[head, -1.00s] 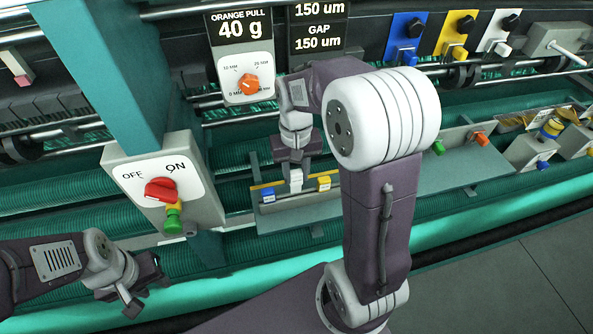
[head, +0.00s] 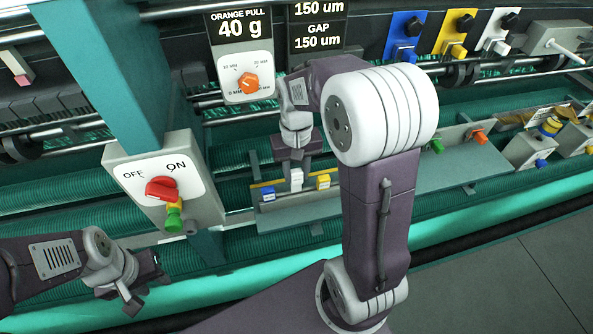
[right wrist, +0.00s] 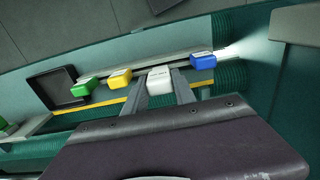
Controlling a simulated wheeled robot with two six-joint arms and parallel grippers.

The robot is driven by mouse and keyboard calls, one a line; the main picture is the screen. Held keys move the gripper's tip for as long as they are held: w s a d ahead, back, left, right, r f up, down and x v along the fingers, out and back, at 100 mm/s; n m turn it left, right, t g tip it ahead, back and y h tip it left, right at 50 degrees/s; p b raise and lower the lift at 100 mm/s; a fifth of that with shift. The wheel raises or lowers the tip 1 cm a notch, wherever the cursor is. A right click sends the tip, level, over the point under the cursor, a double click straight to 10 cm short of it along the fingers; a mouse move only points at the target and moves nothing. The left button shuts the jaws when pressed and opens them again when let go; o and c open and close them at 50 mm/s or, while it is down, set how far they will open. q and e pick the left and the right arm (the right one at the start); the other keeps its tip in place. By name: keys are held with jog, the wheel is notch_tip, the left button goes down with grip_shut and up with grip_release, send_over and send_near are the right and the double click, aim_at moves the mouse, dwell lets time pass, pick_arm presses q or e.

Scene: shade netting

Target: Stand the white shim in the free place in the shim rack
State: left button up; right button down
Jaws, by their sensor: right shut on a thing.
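The white shim (head: 297,177) is between the fingers of my right gripper (head: 296,170), which is shut on it. In the right wrist view the white shim (right wrist: 160,81) stands between the blue shim (right wrist: 203,60) and the yellow shim (right wrist: 118,77). A green shim (right wrist: 85,87) is beyond the yellow one. In the head view the shim rack (head: 300,210) shows a blue shim (head: 267,194) and a yellow shim (head: 323,181); my right arm hides more of it. I cannot tell whether the white shim's foot touches the rack. My left gripper (head: 142,288) is open and empty, low at the left.
A grey switch box (head: 205,200) with a red knob (head: 161,189) stands left of the rack, below a teal post (head: 110,70). A dark tray (right wrist: 50,88) lies beyond the green shim in the right wrist view.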

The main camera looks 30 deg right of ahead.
aim_at(296, 191)
jog(key=shift+f+b, duration=0.35)
jog(key=shift+f, duration=0.6)
dwell(0.9)
jog(key=shift+f, duration=0.15)
jog(key=shift+f+b, duration=0.7)
jog(key=shift+f, duration=0.1)
jog(key=shift+f, duration=0.1)
jog(key=shift+f+b, duration=0.55)
jog(key=shift+f, duration=0.2)
jog(key=shift+s, duration=0.1)
jog(key=c, duration=0.9)
grip_release()
jog(key=shift+c, duration=0.2)
